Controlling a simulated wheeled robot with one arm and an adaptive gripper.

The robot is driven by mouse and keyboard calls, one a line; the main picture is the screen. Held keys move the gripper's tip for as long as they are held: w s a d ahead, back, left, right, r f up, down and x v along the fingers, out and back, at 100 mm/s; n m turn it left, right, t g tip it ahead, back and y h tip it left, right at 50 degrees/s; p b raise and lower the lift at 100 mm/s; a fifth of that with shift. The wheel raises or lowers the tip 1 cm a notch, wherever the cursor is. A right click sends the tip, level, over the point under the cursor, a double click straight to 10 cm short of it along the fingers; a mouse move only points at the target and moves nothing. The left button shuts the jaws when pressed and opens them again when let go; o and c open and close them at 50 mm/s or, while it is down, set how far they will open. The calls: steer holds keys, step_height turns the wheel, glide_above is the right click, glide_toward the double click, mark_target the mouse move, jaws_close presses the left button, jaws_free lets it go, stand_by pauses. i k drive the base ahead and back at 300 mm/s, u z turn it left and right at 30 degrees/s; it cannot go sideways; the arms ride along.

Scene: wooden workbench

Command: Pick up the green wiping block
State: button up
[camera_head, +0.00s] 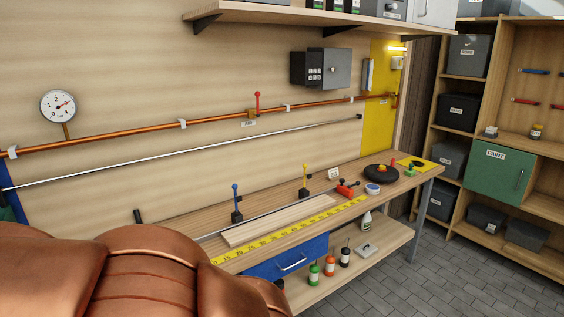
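A small green object (409,171), which looks like the green wiping block, sits on the wooden workbench (345,176) near its far right end. It is just in front of a yellow mat (425,166) and right of a round black disc (368,175). It is too small to make out its exact shape. My gripper is not in view, and nothing is seen touching the green object.
Near it are a white-and-blue round container (373,189) and a red tool (347,189). A pale board (278,221) and yellow measuring strip (290,228) lie nearer. A copper pipe (215,118) crosses the wall. Grey floor (440,278) is clear.

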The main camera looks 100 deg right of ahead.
mark_target(410, 172)
steer(key=z, duration=4.95)
steer(key=k, duration=0.4)
steer(key=z, duration=0.8)
steer(key=i, duration=2.1)
steer(key=u, duration=0.45)
steer(key=i, duration=1.6)
steer(key=u, duration=0.7)
